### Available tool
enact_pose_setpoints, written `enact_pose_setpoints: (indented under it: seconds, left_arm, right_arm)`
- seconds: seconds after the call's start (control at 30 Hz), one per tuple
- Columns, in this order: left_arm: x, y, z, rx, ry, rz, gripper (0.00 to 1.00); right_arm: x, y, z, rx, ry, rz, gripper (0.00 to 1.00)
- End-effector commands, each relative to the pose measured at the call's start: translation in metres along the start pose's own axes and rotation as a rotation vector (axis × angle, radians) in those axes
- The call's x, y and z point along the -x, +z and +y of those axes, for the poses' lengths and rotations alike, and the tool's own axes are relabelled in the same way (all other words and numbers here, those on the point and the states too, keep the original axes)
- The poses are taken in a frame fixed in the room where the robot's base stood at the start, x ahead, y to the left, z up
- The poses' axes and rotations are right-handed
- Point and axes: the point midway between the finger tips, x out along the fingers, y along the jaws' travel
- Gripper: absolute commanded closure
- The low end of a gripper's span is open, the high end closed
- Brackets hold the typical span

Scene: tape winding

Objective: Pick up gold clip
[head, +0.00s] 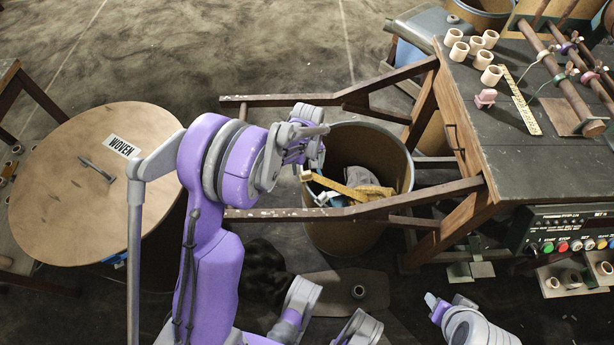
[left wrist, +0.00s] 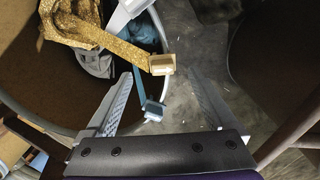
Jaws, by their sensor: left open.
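The gold clip (left wrist: 162,64) is a small pale-gold block at the end of a patterned gold strap (left wrist: 110,38). In the left wrist view it hangs just outside the rim of a round bin, beyond and between my open left fingers (left wrist: 163,88), with nothing held. In the head view the clip (head: 306,176) shows at the bin's left rim, just below my left gripper (head: 308,150). A second, whitish-blue clip (left wrist: 153,110) on a blue strap hangs nearer, also between the fingers. What looks like my right gripper (head: 437,308) is at the lower right; its jaws are unclear.
The brown bin (head: 350,235) holds straps and grey cloth. A wooden frame rail (head: 375,205) crosses in front of it. A workbench (head: 520,160) with wooden rings stands right, a large round wooden disc (head: 75,195) marked WOVEN left. Floor is open at the top.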

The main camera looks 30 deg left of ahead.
Motion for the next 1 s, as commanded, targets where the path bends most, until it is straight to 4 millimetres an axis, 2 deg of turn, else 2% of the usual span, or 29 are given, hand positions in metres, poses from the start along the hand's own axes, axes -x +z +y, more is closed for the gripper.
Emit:
enact_pose_setpoints:
  seconds: [0.13,0.4,0.63,0.67,1.0]
  left_arm:
    - [-0.013,-0.002,-0.001,0.000,0.000,0.000,0.10]
    - [-0.050,-0.005,-0.003,0.000,0.000,0.000,0.10]
    - [-0.051,-0.005,-0.004,0.000,0.000,0.000,0.10]
    - [-0.051,-0.005,-0.003,0.000,0.000,0.000,0.14]
    - [-0.051,-0.005,-0.003,-0.001,0.000,0.000,0.75]
  right_arm:
    - [-0.004,0.001,0.000,0.000,0.000,-0.002,0.50]
    - [-0.017,0.005,0.000,0.000,0.000,-0.006,0.50]
    - [-0.016,0.005,0.000,0.000,0.000,-0.006,0.50]
    - [-0.016,0.005,0.000,0.000,0.000,-0.006,0.50]
    - [-0.016,0.005,0.000,0.000,0.000,-0.006,0.50]
